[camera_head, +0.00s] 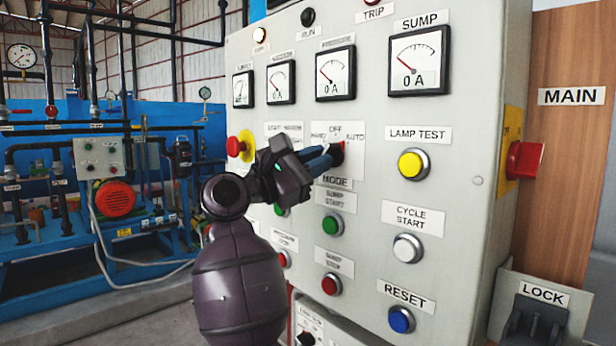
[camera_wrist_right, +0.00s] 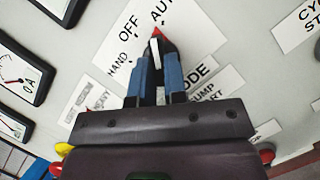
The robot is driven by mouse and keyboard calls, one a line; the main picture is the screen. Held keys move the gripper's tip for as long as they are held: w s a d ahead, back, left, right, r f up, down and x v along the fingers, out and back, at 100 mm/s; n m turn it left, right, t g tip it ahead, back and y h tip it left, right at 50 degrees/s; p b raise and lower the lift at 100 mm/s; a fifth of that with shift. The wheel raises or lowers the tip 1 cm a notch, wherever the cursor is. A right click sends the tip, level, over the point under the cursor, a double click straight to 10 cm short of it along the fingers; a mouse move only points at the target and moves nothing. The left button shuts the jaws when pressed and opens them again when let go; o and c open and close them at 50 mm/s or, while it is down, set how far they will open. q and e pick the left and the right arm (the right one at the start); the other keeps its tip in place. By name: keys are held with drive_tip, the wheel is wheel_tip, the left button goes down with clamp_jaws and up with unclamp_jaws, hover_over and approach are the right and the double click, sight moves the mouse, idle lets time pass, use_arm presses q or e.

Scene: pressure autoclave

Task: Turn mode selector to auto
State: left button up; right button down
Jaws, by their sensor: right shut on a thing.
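The mode selector (camera_head: 337,154) is a dark knob with a red tip on the white HAND/OFF/AUTO plate, above the MODE label (camera_head: 337,183). It also shows in the right wrist view (camera_wrist_right: 157,42), where its red tip points up, roughly toward the partly cut-off AUTO lettering (camera_wrist_right: 163,11). My right gripper (camera_head: 322,158) is at the panel with its blue fingers shut on the knob, one on each side. These fingers (camera_wrist_right: 158,72) hide part of the knob. My left gripper is in neither view.
Close by are the red emergency button (camera_head: 236,146), yellow lamp test button (camera_head: 412,164), green sump start button (camera_head: 332,224) and white cycle start button (camera_head: 407,248). Gauges (camera_head: 335,72) line the panel above. A red main switch (camera_head: 524,160) juts out from the right side.

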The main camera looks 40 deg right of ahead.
drive_tip(key=m, duration=0.1)
drive_tip(key=m+y+b, duration=0.1)
drive_tip(key=shift+w+f+m+g, duration=0.15)
drive_tip(key=shift+m+g, duration=0.25)
drive_tip(key=shift+b, duration=0.3)
drive_tip(key=c, duration=1.2)
unclamp_jaws()
drive_tip(key=shift+r, duration=0.2)
drive_tip(key=shift+o, duration=0.2)
drive_tip(key=v, duration=1.1)
drive_tip(key=shift+d, duration=0.15)
